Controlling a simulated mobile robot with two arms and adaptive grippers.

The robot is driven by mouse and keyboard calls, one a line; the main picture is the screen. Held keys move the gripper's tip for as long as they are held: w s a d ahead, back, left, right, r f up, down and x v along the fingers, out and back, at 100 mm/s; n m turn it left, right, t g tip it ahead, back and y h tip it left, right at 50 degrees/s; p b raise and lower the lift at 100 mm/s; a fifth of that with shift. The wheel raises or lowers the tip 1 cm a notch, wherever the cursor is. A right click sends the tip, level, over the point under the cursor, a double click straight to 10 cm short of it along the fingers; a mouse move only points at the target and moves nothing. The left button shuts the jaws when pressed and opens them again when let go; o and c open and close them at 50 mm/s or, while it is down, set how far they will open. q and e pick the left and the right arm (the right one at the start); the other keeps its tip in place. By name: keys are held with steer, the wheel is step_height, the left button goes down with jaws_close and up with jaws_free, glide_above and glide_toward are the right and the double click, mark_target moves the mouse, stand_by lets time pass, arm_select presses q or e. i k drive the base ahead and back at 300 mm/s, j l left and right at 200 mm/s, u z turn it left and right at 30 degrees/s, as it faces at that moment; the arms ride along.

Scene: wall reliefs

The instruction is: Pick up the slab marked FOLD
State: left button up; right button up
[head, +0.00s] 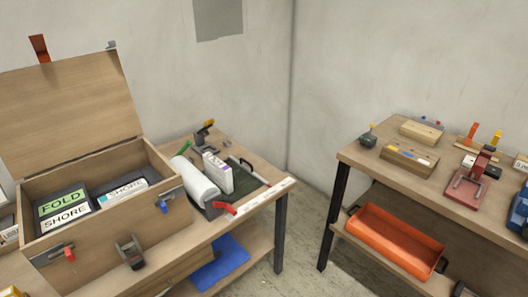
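The slab marked FOLD (62,202) shows a green label with black letters. It is in the left part of an open wooden chest (178,214) on the left bench. A white label reading SHORE (66,218) sits just in front of the FOLD label. I cannot tell whether both labels are on separate slabs. Another piece marked SHORE (127,188), with a white and teal label, lies to the right in the chest. The lower parts of these pieces are hidden by the chest's front wall. Neither of my grippers is in view.
The chest's raised lid (75,110) stands behind its opening. A white roll (195,180) and a dark tray (250,176) are to its right. A gap of floor separates this bench from the right bench (355,155), which carries tools and wooden blocks above an orange tray (395,240).

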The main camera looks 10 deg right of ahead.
mark_target(219, 173)
steer(key=i+j, duration=0.1)
steer(key=j, duration=0.35)
steer(key=i+j, duration=0.1)
steer(key=j, duration=0.85)
steer(key=i+j, duration=0.15)
steer(key=j, duration=0.3)
steer(key=i+j, duration=0.1)
steer(key=j, duration=0.35)
